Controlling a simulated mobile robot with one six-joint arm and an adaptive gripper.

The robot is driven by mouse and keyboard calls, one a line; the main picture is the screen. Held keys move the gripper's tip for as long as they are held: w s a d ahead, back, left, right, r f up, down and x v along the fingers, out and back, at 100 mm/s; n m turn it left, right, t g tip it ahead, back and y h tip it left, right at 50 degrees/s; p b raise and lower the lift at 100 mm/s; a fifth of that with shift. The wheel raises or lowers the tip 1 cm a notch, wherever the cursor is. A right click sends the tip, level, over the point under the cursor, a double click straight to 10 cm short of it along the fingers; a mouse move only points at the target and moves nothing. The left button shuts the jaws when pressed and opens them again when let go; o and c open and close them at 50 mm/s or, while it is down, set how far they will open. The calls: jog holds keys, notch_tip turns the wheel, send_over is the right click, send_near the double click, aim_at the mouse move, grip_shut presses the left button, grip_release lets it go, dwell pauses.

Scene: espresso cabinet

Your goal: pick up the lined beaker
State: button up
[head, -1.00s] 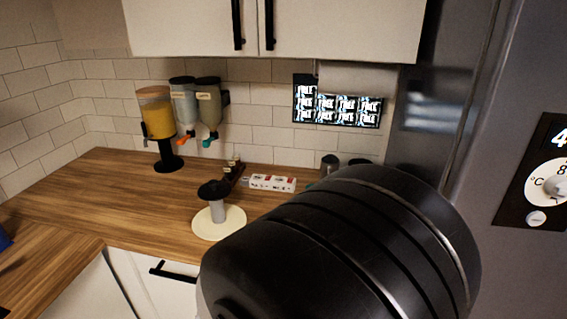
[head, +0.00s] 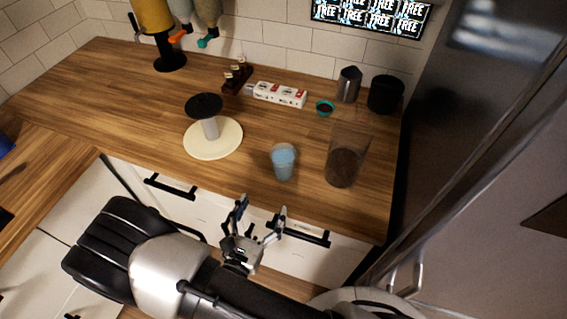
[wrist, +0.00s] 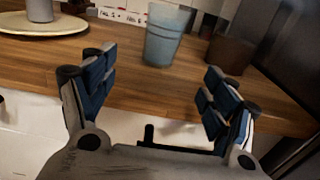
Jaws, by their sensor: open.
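A light blue translucent beaker (head: 284,165) stands upright near the counter's front edge. Faint lines show around it in the wrist view (wrist: 164,36). A larger clear beaker with brown contents (head: 343,165) stands to its right; it shows dark in the wrist view (wrist: 230,50). I cannot tell for certain which is called lined, but the blue one shows lines. My gripper (head: 261,207) is open and empty, in front of the counter edge and short of the blue beaker. In the wrist view the blue beaker is ahead, between and beyond my fingers (wrist: 157,80).
A round cream base with a dark-topped post (head: 228,140) stands left on the wooden counter (head: 130,115). A tall grey appliance (head: 475,130) borders the right.

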aim_at(279, 174)
jog(key=b+x, duration=0.1)
jog(key=x, duration=0.6)
jog(key=shift+w+d+f, duration=0.1)
jog(key=shift+w+d, duration=0.1)
jog(key=shift+w, duration=0.15)
jog(key=x, duration=0.2)
jog(key=b+x, duration=0.1)
jog(key=x, duration=0.2)
jog(key=shift+w+d+r, duration=0.2)
jog(key=shift+w+r, duration=0.05)
jog(key=shift+c, duration=0.6)
jog(key=c, duration=1)
jog(key=shift+c, duration=0.2)
jog(key=shift+r, duration=0.15)
notch_tip(279, 174, up, 20)
jog(key=p, duration=0.6)
jog(key=shift+f, duration=0.25)
